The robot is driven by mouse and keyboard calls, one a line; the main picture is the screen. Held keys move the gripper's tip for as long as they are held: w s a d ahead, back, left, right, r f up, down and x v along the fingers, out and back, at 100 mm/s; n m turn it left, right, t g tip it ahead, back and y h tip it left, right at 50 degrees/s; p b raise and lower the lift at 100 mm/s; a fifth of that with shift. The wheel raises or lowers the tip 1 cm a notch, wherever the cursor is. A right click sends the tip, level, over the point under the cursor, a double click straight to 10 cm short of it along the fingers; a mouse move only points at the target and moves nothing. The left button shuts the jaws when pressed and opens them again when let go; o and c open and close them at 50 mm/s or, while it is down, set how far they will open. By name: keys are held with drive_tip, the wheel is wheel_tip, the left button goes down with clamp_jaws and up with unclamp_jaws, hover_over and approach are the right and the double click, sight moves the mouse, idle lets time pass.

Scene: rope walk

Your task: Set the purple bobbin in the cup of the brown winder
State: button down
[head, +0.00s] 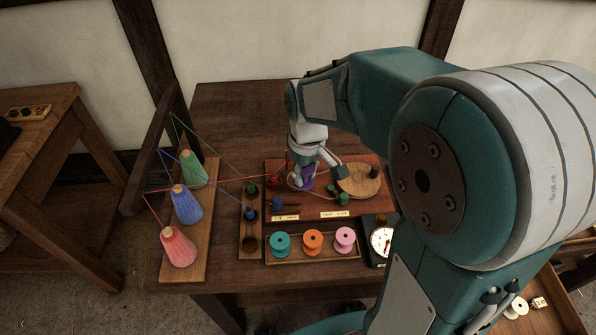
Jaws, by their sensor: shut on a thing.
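The purple bobbin (308,173) is at the fingers of my gripper (303,176), over the reddish-brown board on the table. My gripper points down and is shut on the bobbin, which is partly hidden by the fingers. A round tan-brown wooden piece (357,181) with a dark knob sits just to the right of the gripper and may be the brown winder. I cannot make out its cup. I cannot tell whether the bobbin touches anything below it.
A tray (312,257) at the board's front holds teal, orange and pink spools. Red, blue and green thread cones stand on a wooden strip (191,262) at left, with threads stretching rightward toward the board. A dial gauge (381,240) sits right of the tray.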

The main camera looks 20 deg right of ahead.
drive_tip(key=w+f, duration=0.2)
drive_tip(key=w, duration=0.1)
drive_tip(key=w+d+f, duration=0.1)
drive_tip(key=w+f, duration=0.4)
drive_tip(key=w, duration=0.1)
drive_tip(key=shift+w+d+f, duration=0.25)
drive_tip(key=shift+w+f, duration=0.1)
drive_tip(key=shift+w, duration=0.05)
drive_tip(key=shift+w+f, duration=0.15)
drive_tip(key=shift+f, duration=0.05)
drive_tip(key=shift+w+f, duration=0.1)
drive_tip(key=shift+f, duration=1.55)
drive_tip(key=shift+f, duration=0.55)
drive_tip(key=shift+c, duration=0.6)
unclamp_jaws()
